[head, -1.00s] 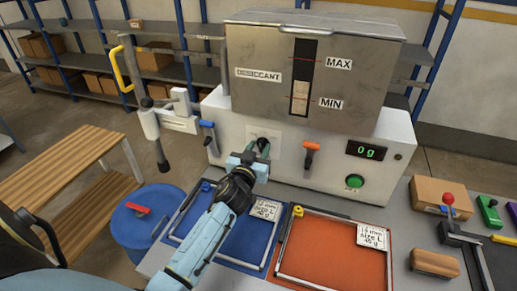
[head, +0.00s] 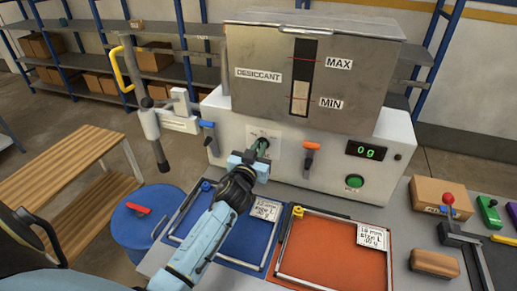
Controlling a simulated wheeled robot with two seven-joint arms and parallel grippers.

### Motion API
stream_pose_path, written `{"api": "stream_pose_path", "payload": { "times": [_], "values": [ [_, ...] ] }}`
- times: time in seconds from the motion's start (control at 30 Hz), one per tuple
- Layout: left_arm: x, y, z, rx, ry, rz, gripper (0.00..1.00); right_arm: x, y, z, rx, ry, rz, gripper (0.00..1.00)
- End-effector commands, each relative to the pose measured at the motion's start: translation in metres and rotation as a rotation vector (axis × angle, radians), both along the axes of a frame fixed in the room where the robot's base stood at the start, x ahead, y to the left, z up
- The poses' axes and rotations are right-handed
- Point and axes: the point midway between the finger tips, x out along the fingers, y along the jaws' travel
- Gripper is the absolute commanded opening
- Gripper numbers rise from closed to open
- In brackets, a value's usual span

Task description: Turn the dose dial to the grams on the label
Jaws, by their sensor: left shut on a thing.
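The desiccant dispenser has a grey steel hopper (head: 258,62) on a white body. Its dose dial (head: 261,145) is a dark greenish knob on the white front plate, mostly hidden by my left gripper (head: 258,154), which is shut on it. The digital display (head: 366,151) reads 0 g in green. A label (head: 264,211) on the blue tray's corner carries small print, blurred, perhaps 40 g. A second label (head: 373,236) on the orange tray is also hard to read. My right gripper is not in view.
An orange lever (head: 310,153) and a green button (head: 354,181) are on the dispenser front. The blue tray (head: 240,249) and orange tray (head: 325,262) lie before it. A blue drum (head: 140,222) stands left; a cardboard box (head: 438,194) and clamp are at right.

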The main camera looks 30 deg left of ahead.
Motion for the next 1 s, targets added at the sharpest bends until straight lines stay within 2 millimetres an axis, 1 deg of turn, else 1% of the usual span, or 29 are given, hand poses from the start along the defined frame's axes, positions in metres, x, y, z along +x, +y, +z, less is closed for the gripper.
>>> {"api": "stream_pose_path", "payload": {
  "times": [0.27,0.7,1.0],
  "values": [
    [0.0005,-0.0019,-0.0005,0.164,0.039,0.0,0.0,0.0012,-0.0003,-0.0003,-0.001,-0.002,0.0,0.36],
    [0.0013,-0.0055,-0.0023,0.545,0.131,0.0,0.0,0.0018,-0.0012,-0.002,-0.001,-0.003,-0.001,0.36],
    [0.0016,-0.0068,-0.0036,0.73,0.176,0.0,0.0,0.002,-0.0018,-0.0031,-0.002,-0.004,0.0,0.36]
  ]
}}
